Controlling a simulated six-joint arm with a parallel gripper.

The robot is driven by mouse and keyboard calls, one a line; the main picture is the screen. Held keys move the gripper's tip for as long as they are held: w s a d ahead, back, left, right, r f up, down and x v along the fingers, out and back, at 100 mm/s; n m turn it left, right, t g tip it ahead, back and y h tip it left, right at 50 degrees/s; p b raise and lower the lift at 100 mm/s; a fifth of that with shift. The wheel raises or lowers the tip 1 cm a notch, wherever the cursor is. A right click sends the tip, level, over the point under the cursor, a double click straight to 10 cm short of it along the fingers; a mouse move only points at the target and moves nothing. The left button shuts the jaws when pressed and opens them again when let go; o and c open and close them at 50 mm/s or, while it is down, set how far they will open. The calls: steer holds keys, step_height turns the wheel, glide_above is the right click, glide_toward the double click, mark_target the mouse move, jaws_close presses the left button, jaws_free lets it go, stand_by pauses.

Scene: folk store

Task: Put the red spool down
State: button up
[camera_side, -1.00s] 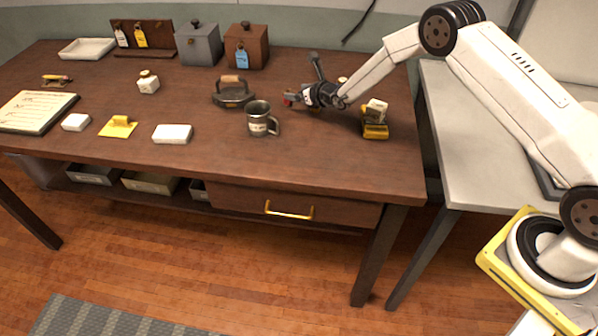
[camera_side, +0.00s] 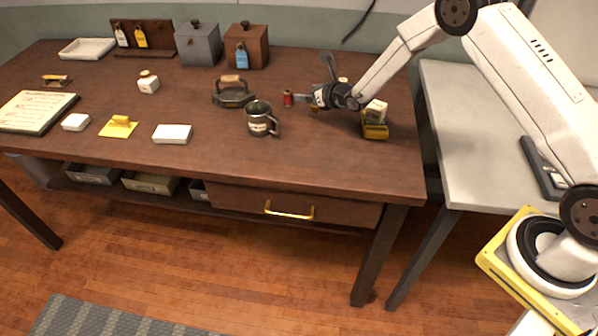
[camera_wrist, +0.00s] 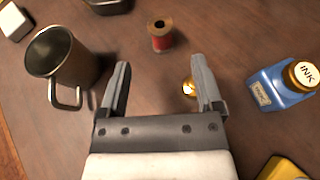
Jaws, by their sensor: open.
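The red spool (camera_side: 288,98) stands upright on the brown table, to the right of the flat iron. It also shows in the wrist view (camera_wrist: 161,36), ahead of the fingertips and apart from them. My gripper (camera_side: 304,98) is low over the table just to the right of the spool. In the wrist view my gripper (camera_wrist: 160,75) has its two fingers wide apart with nothing held between them. A small brass-coloured thing (camera_wrist: 188,88) shows by the inner side of the right finger.
A metal mug (camera_side: 258,120) stands in front of the spool, and the flat iron (camera_side: 233,93) is to its left. A blue ink bottle (camera_wrist: 280,85) is right of my gripper in the wrist view. A yellow object (camera_side: 375,130) stands near the table's right side.

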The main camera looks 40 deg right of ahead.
stand_by(0.3)
steer(key=shift+s+a+r+n+y, duration=0.3)
steer(key=shift+a+n+y, duration=0.1)
steer(key=shift+a+n, duration=0.1)
steer(key=s+a+r+n+g+y, duration=0.2)
steer(key=s+a+r+n+g, duration=0.15)
steer(key=s+n, duration=0.45)
steer(key=s+a+r+n+g+y, duration=0.2)
steer(key=s+a+n+g, duration=0.2)
steer(key=s+n, duration=0.3)
steer(key=s+d+r+n+g+h, duration=0.1)
steer(key=s+d+n+h, duration=0.2)
steer(key=s+n, duration=0.6)
steer(key=s+d+r+n+g+h, duration=0.1)
steer(key=s+d+n+g+h, duration=0.1)
steer(key=s+n, duration=0.7)
steer(key=shift+s+d+r+h, duration=0.25)
steer(key=shift+s+d+h, duration=0.35)
steer(key=shift+s, duration=0.9)
steer(key=shift+a, duration=0.15)
